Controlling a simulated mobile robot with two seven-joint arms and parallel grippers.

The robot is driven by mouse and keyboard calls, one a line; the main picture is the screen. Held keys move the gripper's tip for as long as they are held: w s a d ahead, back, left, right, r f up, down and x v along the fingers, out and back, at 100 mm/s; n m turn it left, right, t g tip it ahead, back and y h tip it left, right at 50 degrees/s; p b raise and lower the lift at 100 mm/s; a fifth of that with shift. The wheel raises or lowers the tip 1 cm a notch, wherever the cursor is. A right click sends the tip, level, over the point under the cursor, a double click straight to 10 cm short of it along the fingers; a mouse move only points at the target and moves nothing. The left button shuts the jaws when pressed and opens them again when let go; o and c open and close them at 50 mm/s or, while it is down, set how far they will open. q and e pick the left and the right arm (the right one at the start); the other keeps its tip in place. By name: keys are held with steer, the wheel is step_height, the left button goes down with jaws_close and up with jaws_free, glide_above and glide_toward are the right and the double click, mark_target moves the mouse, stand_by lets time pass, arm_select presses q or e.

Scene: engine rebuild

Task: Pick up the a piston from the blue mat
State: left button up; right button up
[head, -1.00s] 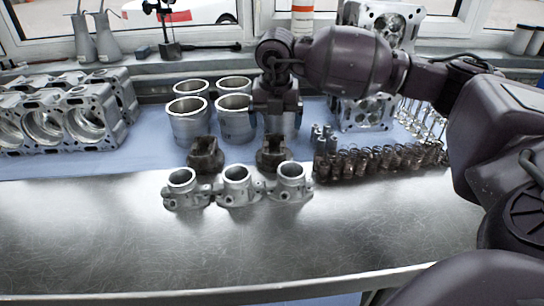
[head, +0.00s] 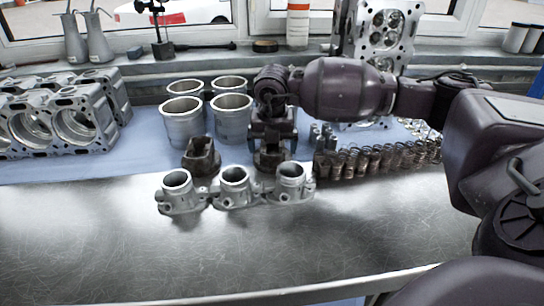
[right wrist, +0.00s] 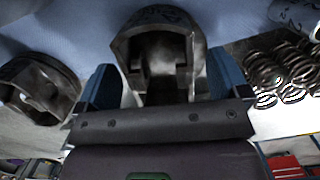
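Two dark brown pistons stand upright on the blue mat (head: 60,168), behind the silver throttle bodies. The left piston (head: 201,157) stands free, and it also shows at the left of the right wrist view (right wrist: 40,88). The right piston (head: 271,160) is directly below my right gripper (head: 272,147). In the right wrist view this piston (right wrist: 160,35) lies between the two blue-sided fingers, one on each side. The fingers are spread around it with slight gaps at the sides, and I see no clear grip. My left gripper is not in view.
Silver cylinder liners (head: 183,122) stand behind the pistons. Throttle bodies (head: 234,187) stand close in front. Valve springs (head: 375,160) line up to the right. An engine block (head: 60,115) is at far left. The bare metal bench front (head: 240,255) is clear.

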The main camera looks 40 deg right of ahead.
steer(key=c, duration=1.2)
steer(key=shift+r, duration=0.1)
steer(key=shift+c, duration=0.2)
